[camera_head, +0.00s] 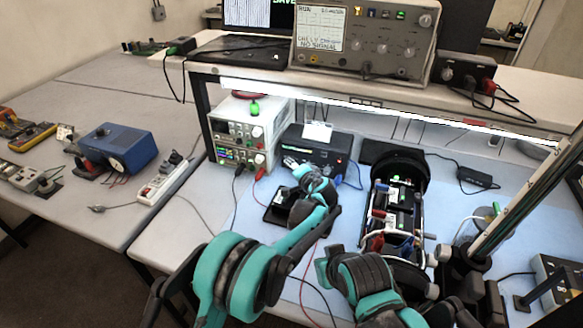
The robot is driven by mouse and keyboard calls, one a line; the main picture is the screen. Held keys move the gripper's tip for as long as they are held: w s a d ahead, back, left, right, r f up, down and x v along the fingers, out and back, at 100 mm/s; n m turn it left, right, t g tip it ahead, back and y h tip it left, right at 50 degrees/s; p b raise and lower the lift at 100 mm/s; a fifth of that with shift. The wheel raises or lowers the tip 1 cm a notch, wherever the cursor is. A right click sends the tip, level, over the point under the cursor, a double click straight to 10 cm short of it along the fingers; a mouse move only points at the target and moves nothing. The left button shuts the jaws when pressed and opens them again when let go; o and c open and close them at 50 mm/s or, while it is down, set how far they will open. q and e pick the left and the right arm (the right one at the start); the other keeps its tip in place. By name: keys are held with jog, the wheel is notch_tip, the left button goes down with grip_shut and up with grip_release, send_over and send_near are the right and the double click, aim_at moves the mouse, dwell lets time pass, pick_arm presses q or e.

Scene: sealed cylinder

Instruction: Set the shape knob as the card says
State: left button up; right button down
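A black box (345,148) stands on the blue mat under the shelf, with a small red light on its front. A white card (318,132) stands on top of it; its writing is too small to read. The shape knob cannot be made out; the gripper and arm cover part of that front. My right arm (365,275) is low in the middle, and its fingers cannot be made out.
An open black cylinder housing (396,160) with boards and wires lies right of the box. Stacked white power supplies (240,130) stand left of it. A beige oscilloscope (362,38) sits on the shelf. Loose cables cross the mat (255,215).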

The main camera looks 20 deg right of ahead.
pick_arm(q)
jog(key=shift+v, duration=2.3)
jog(key=s+a+r+n+g, duration=0.1)
jog(key=s+a+r+n, duration=0.15)
jog(key=a, duration=0.65)
jog(key=s+a+r+n+g, duration=0.1)
jog(key=s+a+r+g, duration=0.2)
jog(key=a, duration=0.6)
jog(key=s+a+r+n, duration=0.25)
jog(key=s+a, duration=0.25)
jog(key=a, duration=0.4)
jog(key=s+a+f+n, duration=0.1)
jog(key=s+a, duration=0.3)
jog(key=s, duration=0.4)
jog(key=s+a+f+n+g, duration=0.1)
jog(key=s+a, duration=0.3)
jog(key=s, duration=0.4)
jog(key=s+a+f+n+g+h, duration=0.1)
jog(key=s+a+f+n, duration=0.2)
jog(key=s+a, duration=0.2)
jog(key=s, duration=0.3)
jog(key=shift+s+n, duration=0.3)
